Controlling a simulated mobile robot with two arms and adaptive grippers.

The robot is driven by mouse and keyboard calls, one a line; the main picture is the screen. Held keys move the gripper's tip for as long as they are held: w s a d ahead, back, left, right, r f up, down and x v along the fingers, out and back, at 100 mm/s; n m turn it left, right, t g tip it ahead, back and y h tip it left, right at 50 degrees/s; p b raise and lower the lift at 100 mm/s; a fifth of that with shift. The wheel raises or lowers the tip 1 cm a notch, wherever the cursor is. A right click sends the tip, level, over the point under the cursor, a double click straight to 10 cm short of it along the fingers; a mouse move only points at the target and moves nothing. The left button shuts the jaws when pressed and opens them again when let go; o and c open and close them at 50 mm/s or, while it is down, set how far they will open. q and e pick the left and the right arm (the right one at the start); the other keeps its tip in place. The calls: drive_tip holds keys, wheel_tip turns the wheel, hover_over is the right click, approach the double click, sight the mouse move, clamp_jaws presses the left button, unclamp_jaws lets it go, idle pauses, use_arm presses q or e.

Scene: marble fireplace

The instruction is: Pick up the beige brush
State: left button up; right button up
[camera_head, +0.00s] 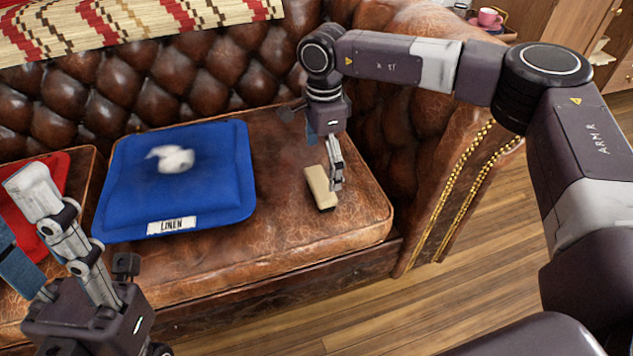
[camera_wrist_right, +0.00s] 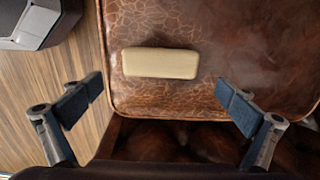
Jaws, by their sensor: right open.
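The beige brush (camera_head: 320,188) lies on the brown leather seat cushion (camera_head: 285,240), near its right front corner. It shows as a plain rounded beige block. My right gripper (camera_head: 333,165) reaches down close to the brush, its fingers partly covering the brush's right side. In the right wrist view the brush (camera_wrist_right: 160,63) lies ahead of the widely open, empty fingers (camera_wrist_right: 160,106), apart from both. My left gripper (camera_head: 35,230) is at the lower left in the head view, raised, with its fingers spread and nothing seen between them.
A blue cushion (camera_head: 215,195) labelled LINEN lies left of the brush with a white object (camera_head: 172,158) on it. A red cushion (camera_head: 60,185) is farther left. The tufted backrest (camera_head: 215,70) and right armrest (camera_head: 455,170) bound the seat. Wooden floor (camera_head: 420,290) lies in front.

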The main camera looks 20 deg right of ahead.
sight(320, 182)
wheel_tip(320, 182, down, 2)
drive_tip(key=shift+s+b, duration=0.15)
drive_tip(key=shift+b, duration=0.15)
drive_tip(key=f+b, duration=0.1)
drive_tip(key=f, duration=0.1)
drive_tip(key=f+b, duration=0.1)
drive_tip(key=f, duration=0.1)
drive_tip(key=shift+a+f, duration=0.2)
drive_tip(key=shift+f, duration=0.1)
drive_tip(key=shift+f+b, duration=0.25)
drive_tip(key=shift+b, duration=0.05)
drive_tip(key=shift+r, duration=0.1)
drive_tip(key=shift+c, duration=0.6)
drive_tip(key=shift+w, duration=0.2)
drive_tip(key=c, duration=0.9)
drive_tip(key=shift+r, duration=0.1)
